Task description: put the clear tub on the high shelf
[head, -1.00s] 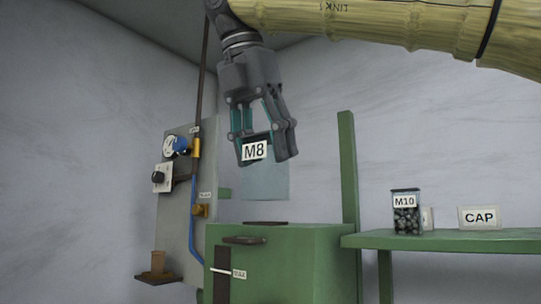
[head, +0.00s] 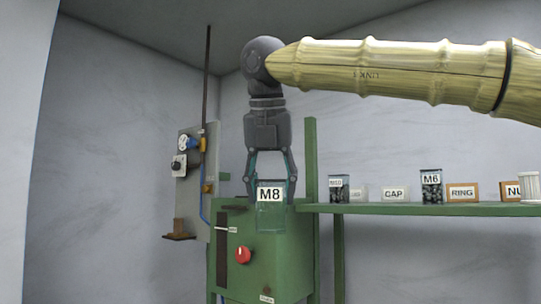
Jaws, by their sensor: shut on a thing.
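My gripper (head: 270,188) is shut on a clear tub (head: 271,218) with a white M8 label, one finger on each side. The tub hangs upright and looks empty. In this view it overlaps the front and upper edge of the green machine cabinet (head: 290,255); I cannot tell how far in front of it the tub is. A green shelf (head: 420,209) runs off to the right of the tub at about its height, bearing a row of labelled containers. I see no higher shelf.
On the shelf stand a dark-filled M10 tub (head: 339,188), a CAP label (head: 394,194), a dark-filled M6 tub (head: 431,186), a RING box (head: 462,192) and a white ribbed container (head: 530,186). A green post (head: 311,160) rises beside the gripper. A grey panel (head: 192,190) stands left.

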